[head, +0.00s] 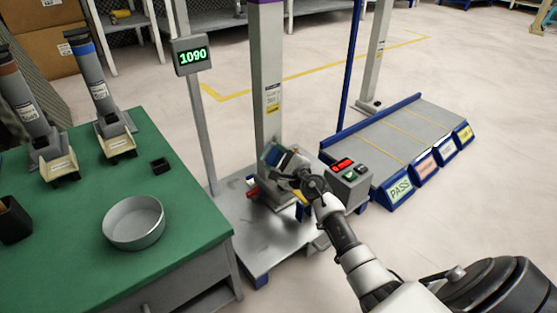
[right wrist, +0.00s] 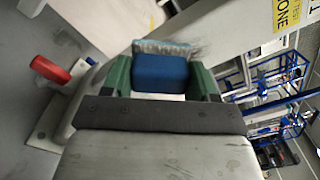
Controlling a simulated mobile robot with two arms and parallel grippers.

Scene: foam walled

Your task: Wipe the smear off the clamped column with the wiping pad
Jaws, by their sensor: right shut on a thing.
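The clamped column (head: 267,70) is a tall grey post standing upright on a steel platform, with a label partway up. My right gripper (head: 279,158) is at the column's lower part, shut on the wiping pad. In the right wrist view the wiping pad (right wrist: 161,72) is a blue block with a grey fibrous face, held between green fingers (right wrist: 163,82). The grey face is at or very near the column (right wrist: 225,45); I cannot tell if it touches. Faint dark streaks show beside the pad's edge; most of the smear area is hidden. My left gripper is not in view.
A red clamp handle (head: 252,194) sits by the column's foot; it also shows in the right wrist view (right wrist: 50,70). A control box (head: 345,185) stands close right of my gripper. A display (head: 192,55) reads 1090. A green table (head: 60,235) with a round pan (head: 133,237) is at left.

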